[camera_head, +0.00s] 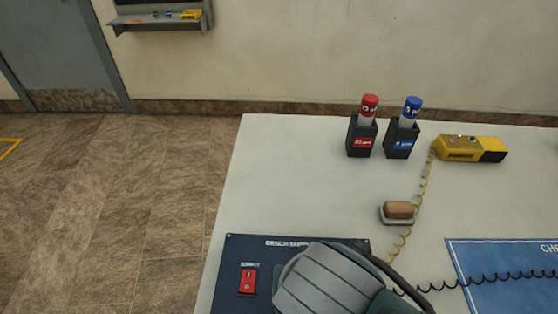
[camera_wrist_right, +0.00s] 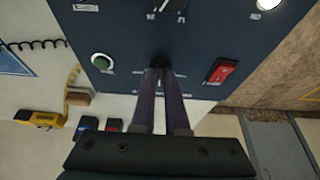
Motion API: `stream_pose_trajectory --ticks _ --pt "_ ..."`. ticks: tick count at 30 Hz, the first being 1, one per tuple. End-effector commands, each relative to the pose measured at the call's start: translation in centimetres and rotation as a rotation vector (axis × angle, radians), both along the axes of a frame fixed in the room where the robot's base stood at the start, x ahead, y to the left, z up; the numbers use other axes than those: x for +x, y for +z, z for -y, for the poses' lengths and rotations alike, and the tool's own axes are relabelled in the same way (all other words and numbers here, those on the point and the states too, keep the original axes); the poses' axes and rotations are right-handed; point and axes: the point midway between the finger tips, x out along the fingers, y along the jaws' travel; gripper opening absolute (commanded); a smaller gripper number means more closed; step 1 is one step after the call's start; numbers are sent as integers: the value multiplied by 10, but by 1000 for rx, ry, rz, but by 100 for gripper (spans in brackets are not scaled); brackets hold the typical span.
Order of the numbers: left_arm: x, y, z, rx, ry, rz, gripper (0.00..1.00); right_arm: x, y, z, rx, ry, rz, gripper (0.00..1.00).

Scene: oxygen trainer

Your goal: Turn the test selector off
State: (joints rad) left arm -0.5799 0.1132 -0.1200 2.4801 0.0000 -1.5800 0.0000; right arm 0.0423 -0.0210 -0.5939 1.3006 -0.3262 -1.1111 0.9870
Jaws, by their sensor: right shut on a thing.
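In the right wrist view, my right gripper (camera_wrist_right: 161,75) reaches onto the dark blue panel (camera_wrist_right: 130,28). Its two fingers are close together, shut on a small black knob (camera_wrist_right: 160,62) between a round green button and a red rocker switch. Small white marks lie around this knob, too blurred to read, so I cannot tell from the label whether it is the test selector. Another black knob (camera_wrist_right: 168,5) shows at the top edge, partly cut off. In the head view my right arm covers most of the panel (camera_head: 225,295). My left gripper is not in view.
The green button (camera_wrist_right: 102,62) and red rocker switch (camera_wrist_right: 221,71) flank the fingers. The table's left part is clear.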

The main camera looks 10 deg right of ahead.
Motion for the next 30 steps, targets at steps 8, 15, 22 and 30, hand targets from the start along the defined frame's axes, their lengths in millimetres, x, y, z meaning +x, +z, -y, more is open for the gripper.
stream_pose_trajectory --ticks 8,15,22,30 --pt "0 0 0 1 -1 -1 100 0 0 0 -1 1 1 33" --pt "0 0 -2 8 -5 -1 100 0 0 0 -1 1 1 42" --pt "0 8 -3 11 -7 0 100 -5 14 -2 1 2 0 42" --pt "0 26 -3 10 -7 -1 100 -24 63 -7 2 1 2 42"
